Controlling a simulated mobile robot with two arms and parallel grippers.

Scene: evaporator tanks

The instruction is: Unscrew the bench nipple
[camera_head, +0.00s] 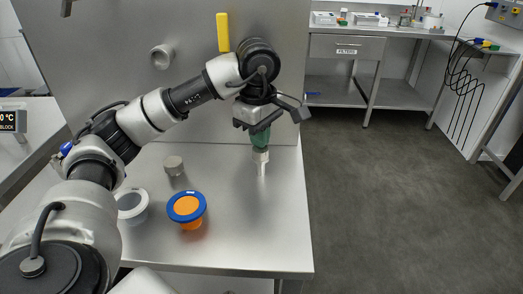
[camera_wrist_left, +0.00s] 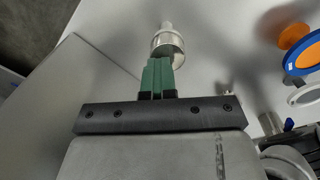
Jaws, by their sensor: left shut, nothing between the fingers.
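A silver nipple (camera_head: 261,168), a wide collar with a narrower stem, is at the bench (camera_head: 230,225) directly below my left fingertips. It also shows in the left wrist view (camera_wrist_left: 167,42), just beyond the fingertips. My left gripper (camera_head: 260,145) points down, its green fingers (camera_wrist_left: 158,62) closed together with nothing between them. The fingertips overlap the collar's near edge in the picture; I cannot tell whether they touch it. Whether the nipple is seated in the bench cannot be told. My right gripper is not in view.
An orange container with a blue rim (camera_head: 187,208), a white-rimmed container (camera_head: 131,205) and a grey round piece (camera_head: 173,165) stand left on the bench. A pipe stub (camera_head: 162,57) and yellow handle (camera_head: 223,32) are on the panel behind. Open floor lies right.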

